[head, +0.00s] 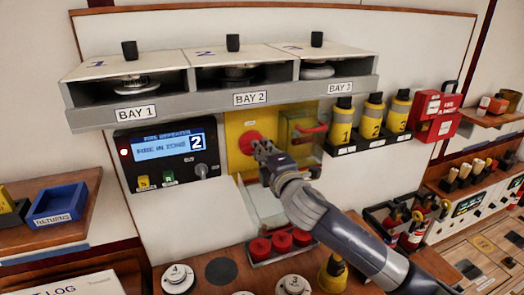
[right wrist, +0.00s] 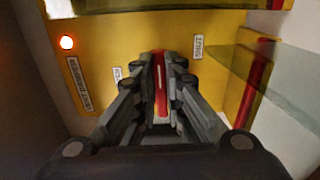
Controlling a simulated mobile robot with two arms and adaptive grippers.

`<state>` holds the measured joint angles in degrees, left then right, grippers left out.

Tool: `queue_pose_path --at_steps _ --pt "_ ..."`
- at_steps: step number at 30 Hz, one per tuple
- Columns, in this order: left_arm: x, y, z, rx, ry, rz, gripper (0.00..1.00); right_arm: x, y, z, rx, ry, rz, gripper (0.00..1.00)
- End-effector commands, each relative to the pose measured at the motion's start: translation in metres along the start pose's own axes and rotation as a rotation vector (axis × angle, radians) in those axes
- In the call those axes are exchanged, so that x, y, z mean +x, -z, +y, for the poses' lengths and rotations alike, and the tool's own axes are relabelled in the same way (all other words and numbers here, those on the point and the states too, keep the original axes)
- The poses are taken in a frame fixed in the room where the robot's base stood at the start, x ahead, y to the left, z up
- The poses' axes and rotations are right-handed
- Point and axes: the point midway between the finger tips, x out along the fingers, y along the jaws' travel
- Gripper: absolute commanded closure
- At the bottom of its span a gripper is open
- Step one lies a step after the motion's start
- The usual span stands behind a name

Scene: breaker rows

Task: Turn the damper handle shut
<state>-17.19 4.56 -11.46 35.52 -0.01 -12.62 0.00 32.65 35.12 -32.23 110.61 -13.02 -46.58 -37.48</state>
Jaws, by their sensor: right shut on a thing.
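The red damper handle (head: 249,142) is on a yellow panel (head: 236,117) below the BAY 2 label. My right gripper (head: 262,150) reaches it from the lower right and covers part of it. In the right wrist view my right gripper (right wrist: 160,62) is shut on the red handle (right wrist: 161,85), whose bar with a white mark runs up and down the picture between the fingers. White labels stand on both sides of it, too small to read surely. An orange lamp (right wrist: 67,42) is lit at the left. My left gripper is not in view.
A clear yellowish cover (head: 303,136) with a red bar stands just right of the handle. A grey shelf (head: 200,108) overhangs above. The alarm panel (head: 165,155) reads a fire in zone 2. Yellow cylinders (head: 373,115) stand right; red knobs (head: 281,241) sit below.

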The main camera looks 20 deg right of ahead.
Motion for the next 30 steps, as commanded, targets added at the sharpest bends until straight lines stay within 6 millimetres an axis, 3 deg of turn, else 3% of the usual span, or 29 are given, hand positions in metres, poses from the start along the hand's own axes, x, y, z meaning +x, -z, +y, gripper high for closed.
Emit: queue_pose_path --at_steps 18,21,30 --pt "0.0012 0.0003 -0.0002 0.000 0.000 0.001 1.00 -0.0001 -0.0007 -0.0034 0.043 0.006 -0.003 1.00" --pt "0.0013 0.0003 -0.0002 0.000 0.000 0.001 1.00 -0.0001 -0.0007 -0.0036 0.043 0.006 -0.003 0.72" --pt "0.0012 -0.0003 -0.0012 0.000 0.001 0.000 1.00 -0.0001 -0.0002 -0.0020 0.042 0.003 -0.001 0.70"
